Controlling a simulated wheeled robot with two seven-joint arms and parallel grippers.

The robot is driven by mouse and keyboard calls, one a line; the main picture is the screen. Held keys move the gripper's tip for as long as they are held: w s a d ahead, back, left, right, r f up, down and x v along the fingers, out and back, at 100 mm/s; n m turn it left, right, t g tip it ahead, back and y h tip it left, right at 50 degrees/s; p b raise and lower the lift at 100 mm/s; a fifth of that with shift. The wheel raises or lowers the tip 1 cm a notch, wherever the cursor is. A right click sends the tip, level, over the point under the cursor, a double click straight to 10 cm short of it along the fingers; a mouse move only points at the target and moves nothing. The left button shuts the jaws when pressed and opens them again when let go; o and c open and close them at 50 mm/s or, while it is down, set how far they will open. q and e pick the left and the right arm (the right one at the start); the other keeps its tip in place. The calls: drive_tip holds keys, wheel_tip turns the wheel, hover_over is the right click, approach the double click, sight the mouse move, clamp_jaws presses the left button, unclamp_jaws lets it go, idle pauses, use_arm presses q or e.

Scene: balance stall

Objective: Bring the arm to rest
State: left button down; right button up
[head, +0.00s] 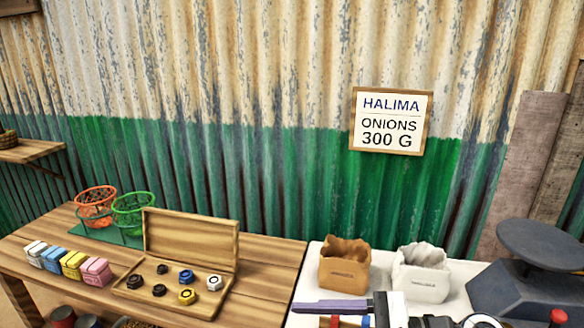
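The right gripper (384,310), a white and black shape, shows at the bottom edge, over the front of the pale table section. The bottom edge cuts it off, so I cannot tell whether it is open or shut. A flat purple bar (328,306) lies just left of it; I cannot tell whether the two touch. My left gripper is out of view. A dark blue-grey scale (520,291) with a round pan (540,243) stands at the right.
A brown bag (344,272) and a white bag (421,279) stand behind the gripper. An open wooden box (191,239) of weights, several coloured tins (74,263), and red (96,204) and green (133,212) baskets are on the wooden table. A sign (391,120) reads "HALIMA ONIONS 300 G".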

drive_tip(key=w+d+f+m+t+h, duration=0.1)
drive_tip(key=d+f+m+t+h, duration=0.3)
drive_tip(key=m, duration=0.8)
drive_tip(key=w+d+f+m+t+h, duration=0.15)
drive_tip(key=m+t, duration=0.35)
drive_tip(key=m, duration=0.6)
drive_tip(key=w+d+f+m+t+h, duration=0.1)
drive_tip(key=d+f+m+t+h, duration=0.25)
drive_tip(key=m, duration=0.85)
drive_tip(key=s+d+f+m+g+h, duration=0.2)
drive_tip(key=s+f+m+g, duration=0.1)
drive_tip(key=s+f+m, duration=0.6)
drive_tip(key=s+d+f+m+g+h, duration=0.2)
drive_tip(key=s+f+m, duration=0.6)
drive_tip(key=f, duration=0.5)
drive_tip(key=shift+s+d+f+m+g, duration=0.3)
drive_tip(key=shift+s+m+g, duration=0.1)
drive_tip(key=shift+m+g, duration=0.4)
